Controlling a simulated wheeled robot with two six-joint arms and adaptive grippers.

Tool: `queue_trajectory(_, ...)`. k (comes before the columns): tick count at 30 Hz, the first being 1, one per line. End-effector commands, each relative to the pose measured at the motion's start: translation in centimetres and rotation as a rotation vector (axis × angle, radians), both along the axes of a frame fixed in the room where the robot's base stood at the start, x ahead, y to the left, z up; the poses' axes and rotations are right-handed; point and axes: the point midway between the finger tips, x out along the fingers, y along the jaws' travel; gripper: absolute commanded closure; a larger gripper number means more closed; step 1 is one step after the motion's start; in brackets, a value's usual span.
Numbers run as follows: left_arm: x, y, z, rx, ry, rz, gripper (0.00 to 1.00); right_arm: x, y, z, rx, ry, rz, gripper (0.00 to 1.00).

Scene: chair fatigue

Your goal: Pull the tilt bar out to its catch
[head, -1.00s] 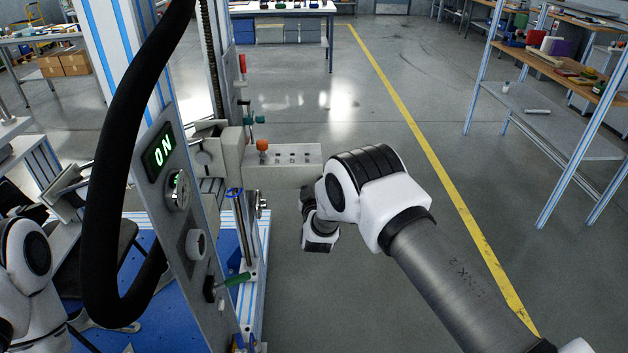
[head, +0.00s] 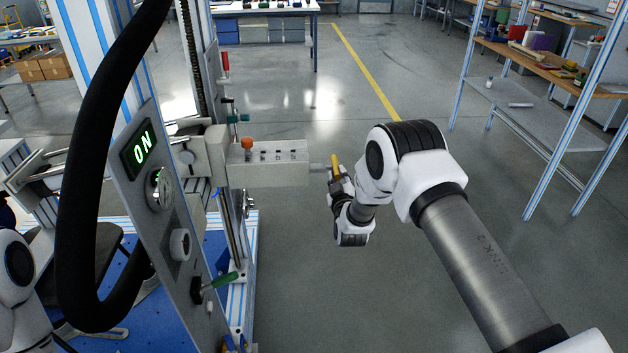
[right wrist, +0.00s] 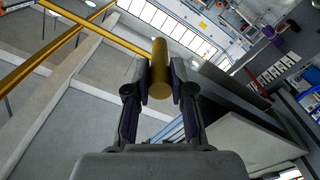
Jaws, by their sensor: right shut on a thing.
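The tilt bar's yellow grip (head: 336,165) stands at the right end of a grey housing (head: 285,172) in the head view. A short thin rod (head: 318,167) shows between the housing and the grip. My right gripper (head: 339,178) is shut on the yellow grip. In the right wrist view, the yellow grip (right wrist: 160,62) lies between the two fingers of my right gripper (right wrist: 160,85), with a finger against each side. Whether the bar sits in its catch cannot be seen. My left gripper is not in view; only part of my left arm shows at the left edge.
A control panel (head: 172,215) with a lit ON display and a thick black hose (head: 75,200) stand at the left. An orange knob (head: 247,143) sits on the housing. A shelf rack (head: 515,105) is at the right. The floor between is clear.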

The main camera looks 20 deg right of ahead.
Motion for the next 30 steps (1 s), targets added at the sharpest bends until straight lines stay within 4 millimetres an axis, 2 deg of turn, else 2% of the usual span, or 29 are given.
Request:
queue_trajectory(1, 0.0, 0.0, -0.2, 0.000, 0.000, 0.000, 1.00, -0.3, -1.4, 0.0, 0.004, -0.001, -0.009, 1.00)
queue_trajectory(3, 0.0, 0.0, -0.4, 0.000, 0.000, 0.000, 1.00, -0.7, -2.7, -0.1, 0.003, -0.001, -0.009, 1.00)
queue_trajectory(7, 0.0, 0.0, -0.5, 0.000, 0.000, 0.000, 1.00, -1.2, -4.3, 0.0, 0.003, -0.001, -0.007, 1.00)
queue_trajectory(12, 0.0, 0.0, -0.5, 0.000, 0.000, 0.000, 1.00, -1.4, -5.1, 0.0, 0.002, -0.001, -0.006, 1.00)
queue_trajectory(21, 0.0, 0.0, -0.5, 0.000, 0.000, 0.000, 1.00, -1.4, -5.2, 0.1, 0.002, -0.001, -0.007, 1.00)
queue_trajectory(22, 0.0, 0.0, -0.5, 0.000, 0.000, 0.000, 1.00, -1.4, -5.2, 0.1, 0.002, -0.001, -0.007, 0.67)
queue_trajectory(30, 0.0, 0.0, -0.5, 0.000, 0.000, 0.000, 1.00, -1.4, -5.1, 0.0, 0.001, 0.000, -0.004, 0.67)
